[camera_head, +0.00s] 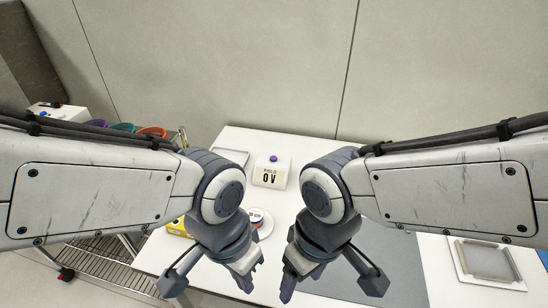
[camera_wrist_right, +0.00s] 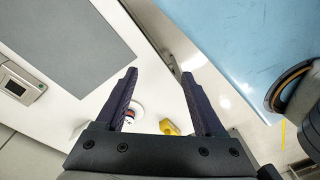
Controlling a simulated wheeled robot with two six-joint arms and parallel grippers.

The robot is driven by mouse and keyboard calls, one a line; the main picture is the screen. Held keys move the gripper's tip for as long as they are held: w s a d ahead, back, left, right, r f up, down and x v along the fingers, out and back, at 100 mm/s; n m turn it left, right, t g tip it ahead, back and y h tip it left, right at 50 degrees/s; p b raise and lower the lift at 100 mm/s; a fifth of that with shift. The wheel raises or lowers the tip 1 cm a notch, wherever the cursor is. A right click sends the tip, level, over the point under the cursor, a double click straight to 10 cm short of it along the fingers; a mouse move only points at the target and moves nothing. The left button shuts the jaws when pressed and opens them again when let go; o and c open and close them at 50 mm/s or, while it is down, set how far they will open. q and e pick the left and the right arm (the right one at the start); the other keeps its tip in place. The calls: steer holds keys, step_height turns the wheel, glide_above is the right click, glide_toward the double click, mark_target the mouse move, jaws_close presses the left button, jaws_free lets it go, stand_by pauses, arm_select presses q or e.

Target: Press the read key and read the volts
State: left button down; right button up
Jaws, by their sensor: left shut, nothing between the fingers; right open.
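A white meter box (camera_head: 270,175) stands at the back middle of the white table in the head view. Its front reads "FIELD" and "0 V". A purple key (camera_head: 273,158) sits on its top. My left gripper (camera_head: 246,281) is shut and empty, in front of the box and apart from it. My right gripper (camera_head: 302,279) is open and empty, a little to the right of the left one. It also shows in the right wrist view (camera_wrist_right: 158,76), with clear space between its fingers. Neither gripper touches the key.
A round white thing with a coloured top (camera_head: 259,222) and a yellow thing (camera_head: 178,227) lie near my left wrist. A grey mat (camera_head: 388,262) covers the table's right part. A framed tray (camera_head: 487,262) lies further right. Coloured bins (camera_head: 153,132) stand at the left.

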jaws_close()
stand_by(1.4)
